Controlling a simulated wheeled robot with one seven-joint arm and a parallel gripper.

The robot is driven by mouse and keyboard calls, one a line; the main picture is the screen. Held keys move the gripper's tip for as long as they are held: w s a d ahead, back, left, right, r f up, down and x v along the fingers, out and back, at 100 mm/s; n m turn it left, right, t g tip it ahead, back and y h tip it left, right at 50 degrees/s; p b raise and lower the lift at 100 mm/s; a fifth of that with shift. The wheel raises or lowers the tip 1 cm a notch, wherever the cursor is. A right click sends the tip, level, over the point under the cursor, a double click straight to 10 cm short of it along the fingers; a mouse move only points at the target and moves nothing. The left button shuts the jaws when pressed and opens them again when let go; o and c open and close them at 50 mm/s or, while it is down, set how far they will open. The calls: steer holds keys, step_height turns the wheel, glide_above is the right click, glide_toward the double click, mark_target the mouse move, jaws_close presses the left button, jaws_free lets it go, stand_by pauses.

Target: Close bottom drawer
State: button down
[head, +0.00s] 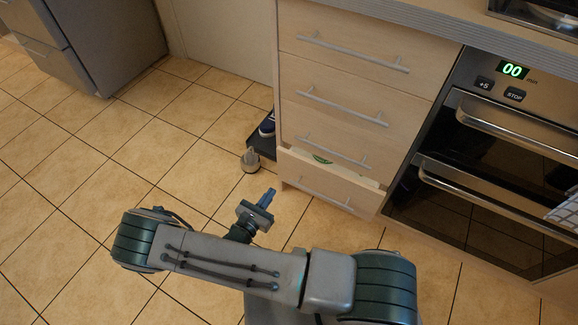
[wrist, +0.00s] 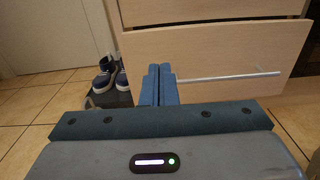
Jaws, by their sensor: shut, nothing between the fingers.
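The bottom drawer (head: 325,191) is the lowest of several light wood drawers in the cabinet. It stands partly open, and a green item (head: 322,159) shows inside it. In the wrist view the drawer front (wrist: 215,55) fills the upper right, with its silver bar handle (wrist: 228,76) running sideways. My gripper (head: 268,196) is shut and empty, in front of and to the left of the drawer in the head view. In the wrist view my gripper's blue fingers (wrist: 159,84) are together before the left part of the drawer front, by the handle's left end. I cannot tell whether they touch it.
Dark shoes (wrist: 109,75) on a dark tray sit left of the cabinet. A small grey-beige object (head: 250,160) stands on the floor beside them. An oven (head: 490,150) is on the right and a grey appliance (head: 110,40) at the back left. The tiled floor at left is clear.

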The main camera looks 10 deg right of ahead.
mark_target(294, 158)
steer(key=b+x, duration=0.2)
steer(key=x, duration=0.4)
steer(key=b+x, duration=0.2)
steer(key=x, duration=0.5)
steer(key=shift+a+f, duration=0.15)
steer(key=shift+f, duration=0.1)
steer(key=shift+w+d+r, duration=0.1)
steer(key=shift+w+d, duration=0.2)
steer(key=shift+w, duration=0.15)
steer(key=shift+w, duration=0.1)
